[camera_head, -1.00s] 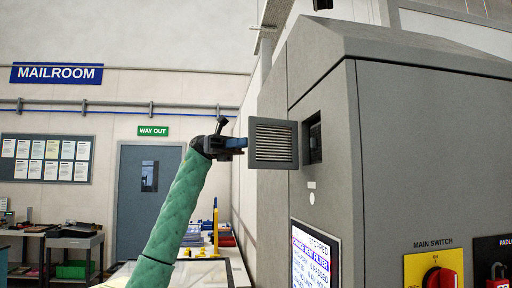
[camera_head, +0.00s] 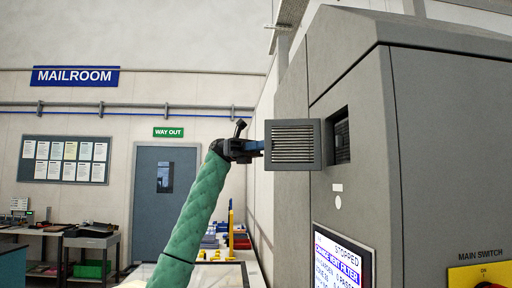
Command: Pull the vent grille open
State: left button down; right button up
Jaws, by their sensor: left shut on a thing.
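The vent grille (camera_head: 293,144) is a grey framed panel with slats. It stands swung out from the grey machine cabinet (camera_head: 440,150), beside a dark square opening (camera_head: 342,135) in the cabinet's side. My left gripper (camera_head: 258,147) comes in from the left on a green-sleeved arm. The exact contact is small and partly hidden. My right gripper is not in view.
A lit screen (camera_head: 341,262) reading STOPPED is on the cabinet below the opening. Tables with items stand at the back left, near a grey door (camera_head: 166,200).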

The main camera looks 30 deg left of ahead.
pick_arm(q)
jog(key=shift+w+d+f, duration=0.15)
jog(key=shift+d+f, duration=0.05)
jog(key=shift+d, duration=0.25)
jog(key=c, duration=1.6)
grip_release()
jog(key=shift+d, duration=0.15)
jog(key=shift+o, duration=0.5)
jog(key=shift+w+d, duration=0.1)
jog(key=shift+d, duration=0.25)
jog(key=shift+a, duration=0.15)
jog(key=shift+c, duration=0.3)
jog(key=shift+a, duration=0.1)
